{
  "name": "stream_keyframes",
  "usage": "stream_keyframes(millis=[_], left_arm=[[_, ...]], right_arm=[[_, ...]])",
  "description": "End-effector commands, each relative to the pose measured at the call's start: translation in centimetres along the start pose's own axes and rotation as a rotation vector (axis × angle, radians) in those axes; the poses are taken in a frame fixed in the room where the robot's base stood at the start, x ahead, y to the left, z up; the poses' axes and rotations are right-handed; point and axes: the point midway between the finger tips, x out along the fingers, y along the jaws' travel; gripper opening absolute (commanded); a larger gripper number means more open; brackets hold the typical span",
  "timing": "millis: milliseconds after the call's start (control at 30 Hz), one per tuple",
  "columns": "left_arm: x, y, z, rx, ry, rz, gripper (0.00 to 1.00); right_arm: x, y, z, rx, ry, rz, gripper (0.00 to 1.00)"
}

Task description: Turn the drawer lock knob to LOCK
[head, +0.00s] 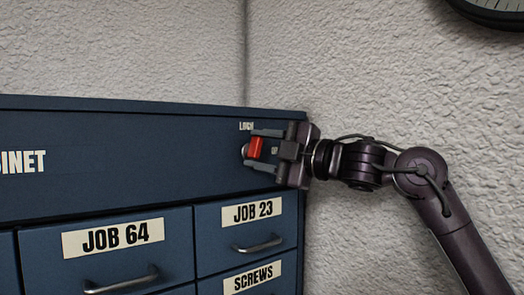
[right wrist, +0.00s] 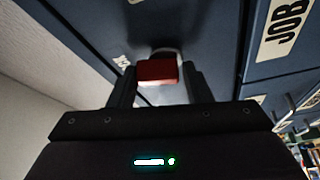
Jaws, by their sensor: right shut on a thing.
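The drawer lock knob is a red grip (head: 255,148) on a pale round base, high on the right of the blue cabinet front (head: 130,150). My right gripper (head: 262,150) reaches in from the right and is shut on the red knob, one finger above it and one below. In the right wrist view the red knob (right wrist: 158,72) sits between the two dark fingers (right wrist: 157,85), with the pale base behind it. A small white LOCK label (head: 246,126) shows just above the knob. Another label to its right is mostly hidden by the gripper. My left gripper is not in view.
Below are drawers labelled JOB 64 (head: 113,237), JOB 23 (head: 252,212) and SCREWS (head: 252,278), with protruding metal handles (head: 258,245). A textured wall (head: 390,80) stands behind and right of the cabinet. A round dark-rimmed object (head: 495,12) hangs at top right.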

Motion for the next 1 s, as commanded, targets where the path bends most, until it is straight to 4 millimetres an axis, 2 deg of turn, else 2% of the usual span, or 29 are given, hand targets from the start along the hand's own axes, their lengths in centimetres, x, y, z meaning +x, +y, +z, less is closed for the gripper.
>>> stream_keyframes(millis=[33, 400, 1000], left_arm=[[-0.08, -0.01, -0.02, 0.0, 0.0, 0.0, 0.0], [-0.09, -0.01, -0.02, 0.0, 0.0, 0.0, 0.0], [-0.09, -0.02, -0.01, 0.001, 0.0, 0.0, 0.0]], right_arm=[[-0.26, 1.1, -0.14, -0.04, -0.003, 0.007, 0.22], [-0.12, 1.08, -0.41, -0.231, -0.003, -0.072, 0.22], [-0.06, 1.01, -0.53, -0.284, -0.002, -0.095, 0.21]])
